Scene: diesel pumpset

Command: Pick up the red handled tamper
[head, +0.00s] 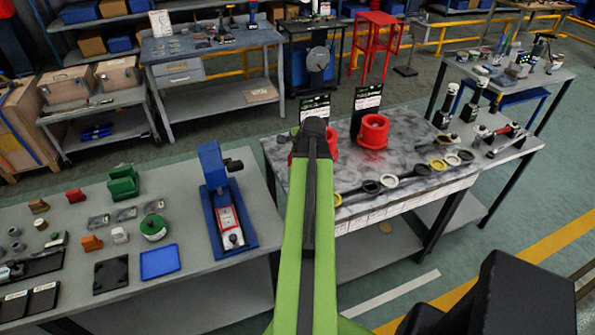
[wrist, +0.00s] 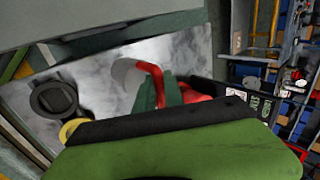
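I cannot make out a red handled tamper for certain. In the head view my green arm reaches over the marbled grey bench (head: 410,122), and its black end, with my gripper (head: 313,132), hides what lies beneath. A red round piece (head: 331,138) shows partly beside this end. Another red round piece (head: 373,132) stands uncovered to its right. In the wrist view a red part (wrist: 192,95) and a curved red strip (wrist: 152,72) lie by dark green parts, beside a pale rounded shape (wrist: 127,73). My green link covers the foreground, and the fingertips are not clear.
Several dark and pale round-headed tools (head: 390,181) lie along the bench's front edge. Two dark sign cards (head: 367,98) stand behind the red pieces. A blue press-like fixture (head: 212,165) stands on the left bench.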

